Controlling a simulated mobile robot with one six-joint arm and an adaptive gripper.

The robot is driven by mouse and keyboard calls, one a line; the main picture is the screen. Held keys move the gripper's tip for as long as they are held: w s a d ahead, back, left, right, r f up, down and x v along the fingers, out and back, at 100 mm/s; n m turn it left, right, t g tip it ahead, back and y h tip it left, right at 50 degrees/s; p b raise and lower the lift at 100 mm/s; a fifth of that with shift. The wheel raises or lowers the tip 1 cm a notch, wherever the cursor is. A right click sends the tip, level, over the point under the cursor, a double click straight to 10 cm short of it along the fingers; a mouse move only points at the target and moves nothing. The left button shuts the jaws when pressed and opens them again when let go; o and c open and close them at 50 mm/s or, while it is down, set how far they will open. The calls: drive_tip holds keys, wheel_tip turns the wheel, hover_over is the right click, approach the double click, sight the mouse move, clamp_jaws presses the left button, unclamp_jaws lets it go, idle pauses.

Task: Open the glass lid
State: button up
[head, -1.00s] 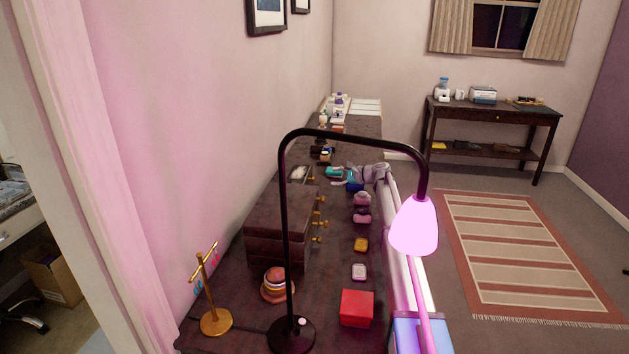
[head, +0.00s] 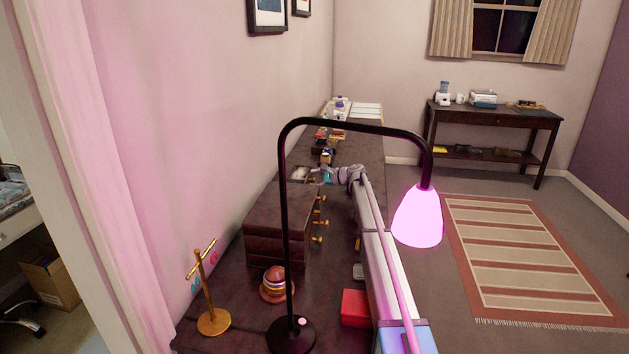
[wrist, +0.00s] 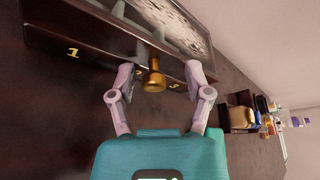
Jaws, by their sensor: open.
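The glass lid (wrist: 178,28) shows in the wrist view as a pale, mottled, partly see-through pane on top of a dark wooden case (wrist: 95,42). A brass knob (wrist: 154,78) sticks out from the case's front edge, with a yellow number 1 to its left. My gripper (wrist: 160,74) is open, with one finger on each side of the knob and visible room around it. In the head view, the glass lid (head: 299,173) is a small pale patch beside my gripper (head: 322,176), whose fingers are too small to make out.
A dark stacked chest (head: 276,225) with brass knobs stands nearer on the dresser. A lamp (head: 417,215) arches over the front. A red box (head: 355,307), a gold stand (head: 213,320) and a round striped box (head: 275,284) stand near. Small items lie beyond the case.

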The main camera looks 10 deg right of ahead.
drive_tip(key=shift+c, duration=0.2)
clamp_jaws()
drive_tip(key=shift+a+r, duration=0.1)
drive_tip(key=shift+r, duration=0.05)
